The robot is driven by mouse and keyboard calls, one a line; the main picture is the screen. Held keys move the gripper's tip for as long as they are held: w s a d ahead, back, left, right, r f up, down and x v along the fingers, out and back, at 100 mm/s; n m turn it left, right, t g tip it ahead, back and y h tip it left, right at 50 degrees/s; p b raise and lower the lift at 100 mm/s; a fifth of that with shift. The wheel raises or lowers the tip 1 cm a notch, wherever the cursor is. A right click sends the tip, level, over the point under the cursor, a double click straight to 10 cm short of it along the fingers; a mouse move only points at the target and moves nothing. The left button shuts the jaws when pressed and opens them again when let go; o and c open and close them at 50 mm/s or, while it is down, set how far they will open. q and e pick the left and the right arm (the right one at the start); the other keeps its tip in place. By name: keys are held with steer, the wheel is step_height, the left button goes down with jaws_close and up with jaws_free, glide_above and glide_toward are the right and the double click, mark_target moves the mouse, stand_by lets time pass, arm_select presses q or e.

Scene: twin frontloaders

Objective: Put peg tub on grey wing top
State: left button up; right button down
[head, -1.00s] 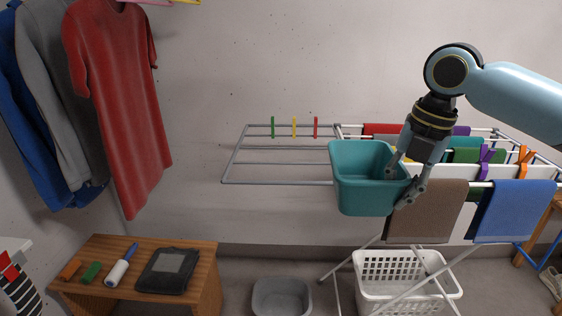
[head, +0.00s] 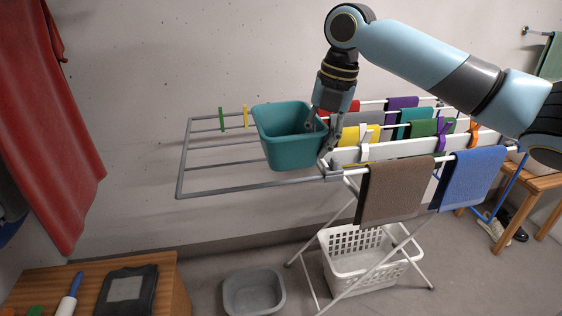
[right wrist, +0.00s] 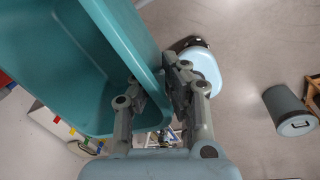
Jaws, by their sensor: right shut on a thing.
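The peg tub (head: 286,138) is a teal, roughly upright bucket in the head view. My right gripper (head: 320,143) is shut on its right rim, one finger inside and one outside. The right wrist view shows the tub wall (right wrist: 135,40) between the fingers of the gripper (right wrist: 155,85). The grey wing top (head: 230,189) is an open frame of grey bars at the left of the drying rack. The tub overlaps the wing's right part in the picture. I cannot tell whether its base touches the bars. My left gripper is not in view.
A green peg (head: 222,119) and a yellow peg (head: 245,117) sit on the wing's back bar. The white rack side holds a brown towel (head: 395,190), a blue towel (head: 470,180) and other cloths. A white basket (head: 350,285) and grey basin (head: 254,290) stand below. The wing's left part is clear.

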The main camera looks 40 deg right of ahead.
steer(key=w, duration=0.1)
steer(key=w+f, duration=0.1)
steer(key=w, duration=0.1)
steer(key=w+f, duration=0.1)
steer(key=shift+w+f, duration=0.25)
steer(key=shift+w, duration=0.1)
steer(key=w, duration=0.1)
steer(key=w+f, duration=0.2)
steer(key=shift+d, duration=0.25)
steer(key=shift+f, duration=0.4)
step_height(320, 180, down, 2)
steer(key=shift+f+p, duration=0.2)
steer(key=shift+p, duration=0.3)
steer(key=shift+f, duration=0.4)
steer(key=c, duration=1.5)
jaws_free()
steer(key=shift+f, duration=0.1)
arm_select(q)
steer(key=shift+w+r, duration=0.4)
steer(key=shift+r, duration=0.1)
